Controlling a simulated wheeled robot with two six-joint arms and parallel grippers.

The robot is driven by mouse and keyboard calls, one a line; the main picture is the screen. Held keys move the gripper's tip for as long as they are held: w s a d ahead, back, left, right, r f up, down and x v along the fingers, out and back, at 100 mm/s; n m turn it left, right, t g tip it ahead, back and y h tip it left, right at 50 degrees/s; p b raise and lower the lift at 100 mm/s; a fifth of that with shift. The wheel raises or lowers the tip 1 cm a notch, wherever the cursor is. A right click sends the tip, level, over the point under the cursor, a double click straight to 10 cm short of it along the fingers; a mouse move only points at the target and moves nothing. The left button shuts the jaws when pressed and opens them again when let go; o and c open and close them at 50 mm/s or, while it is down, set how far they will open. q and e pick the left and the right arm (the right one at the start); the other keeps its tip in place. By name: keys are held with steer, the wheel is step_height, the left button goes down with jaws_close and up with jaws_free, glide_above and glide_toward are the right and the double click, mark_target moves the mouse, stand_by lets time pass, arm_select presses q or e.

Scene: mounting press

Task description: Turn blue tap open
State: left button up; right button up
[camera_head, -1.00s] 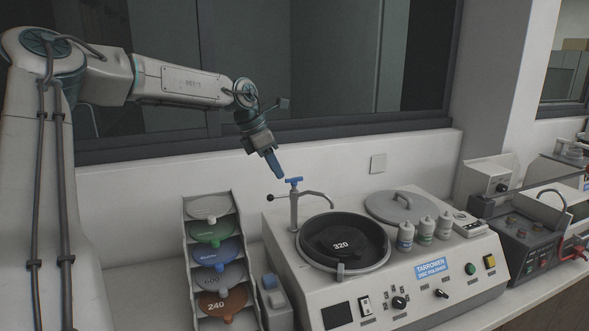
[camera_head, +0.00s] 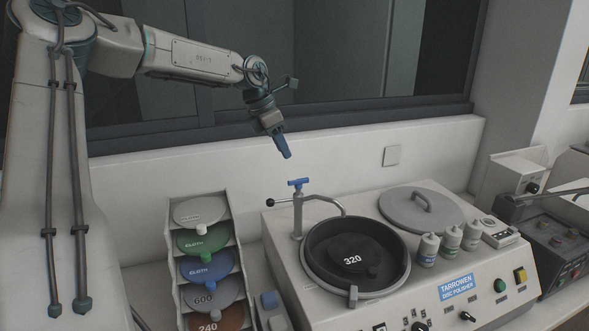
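The blue tap (camera_head: 298,184) is a small T-shaped handle on top of a thin grey post at the back left of the disc polisher (camera_head: 335,310). A grey spout (camera_head: 328,199) curves right from the post towards the black bowl. A short lever with a black knob (camera_head: 270,202) sticks out left of the post. My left gripper (camera_head: 287,156) points downward above the tap and slightly left of it, with a clear gap between them. Its blue fingers look close together, but I cannot tell whether they are fully shut. My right gripper is not in view.
The bowl (camera_head: 407,275) holds a black disc marked 320. A rack (camera_head: 232,215) of several coloured discs stands left of the polisher. Several small bottles (camera_head: 428,252) and a round grey lid (camera_head: 450,215) sit on the polisher's right. A wall and window are behind.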

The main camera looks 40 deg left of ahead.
mark_target(298, 180)
arm_select(q)
steer(key=p+x, duration=0.3)
steer(key=x, duration=0.5)
steer(key=shift+d+f+p, duration=0.1)
steer(key=shift+d+p, duration=0.05)
steer(key=shift+p, duration=0.2)
steer(key=shift+d+f, duration=0.25)
jaws_close()
